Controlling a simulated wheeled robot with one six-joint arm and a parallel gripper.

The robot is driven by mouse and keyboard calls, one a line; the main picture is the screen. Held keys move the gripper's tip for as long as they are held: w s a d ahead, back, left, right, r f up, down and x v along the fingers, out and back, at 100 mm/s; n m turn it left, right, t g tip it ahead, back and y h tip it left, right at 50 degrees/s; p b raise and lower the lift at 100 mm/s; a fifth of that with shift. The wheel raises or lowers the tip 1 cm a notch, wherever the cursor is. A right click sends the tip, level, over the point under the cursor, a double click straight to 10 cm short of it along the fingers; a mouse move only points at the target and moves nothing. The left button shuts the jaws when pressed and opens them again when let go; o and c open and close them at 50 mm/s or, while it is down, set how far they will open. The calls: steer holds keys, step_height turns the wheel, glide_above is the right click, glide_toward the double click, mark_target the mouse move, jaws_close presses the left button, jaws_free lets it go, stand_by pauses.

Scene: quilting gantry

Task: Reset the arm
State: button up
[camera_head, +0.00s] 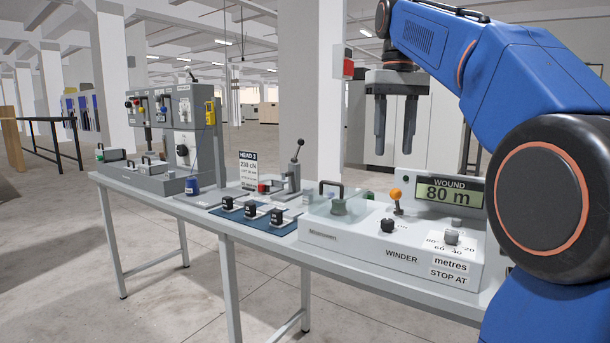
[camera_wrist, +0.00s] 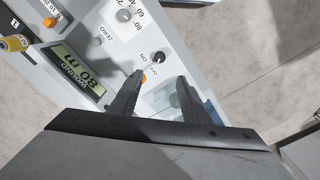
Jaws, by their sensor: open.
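My blue arm reaches in from the right in the head view. My gripper (camera_head: 395,125) hangs with its fingers pointing down, above the back of the winder box (camera_head: 345,245). Its two dark fingers are apart with nothing between them. In the wrist view my gripper (camera_wrist: 158,95) is also open and empty, with the winder below. The winder's display (camera_head: 450,191) reads WOUND 80 m, and it shows in the wrist view (camera_wrist: 78,72) too. The winder has an orange-tipped lever (camera_head: 396,196), a black knob (camera_head: 387,226) and a STOP AT dial (camera_head: 451,237).
A long grey table (camera_head: 150,190) carries the winder. A blue mat (camera_head: 250,222) with several black-topped blocks, a lever unit (camera_head: 293,175), a HEAD 3 sign (camera_head: 248,168) and a control panel (camera_head: 188,125) stand to the left. A pillar (camera_head: 310,90) rises behind. Air around my gripper looks clear.

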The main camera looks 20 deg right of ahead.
steer(key=s+a+f+t, duration=0.1)
steer(key=s+a+f, duration=0.2)
steer(key=f, duration=1)
steer(key=s+a+f+t, duration=0.2)
steer(key=s+a+f, duration=0.2)
steer(key=s+f, duration=0.6)
steer(key=s+a+f+n+t, duration=0.1)
steer(key=s+a+f, duration=0.2)
steer(key=f, duration=1.4)
steer(key=s, duration=0.3)
steer(key=shift+s+a+f+t, duration=0.2)
steer(key=shift+s+a+t, duration=0.05)
steer(key=shift+s+t, duration=0.15)
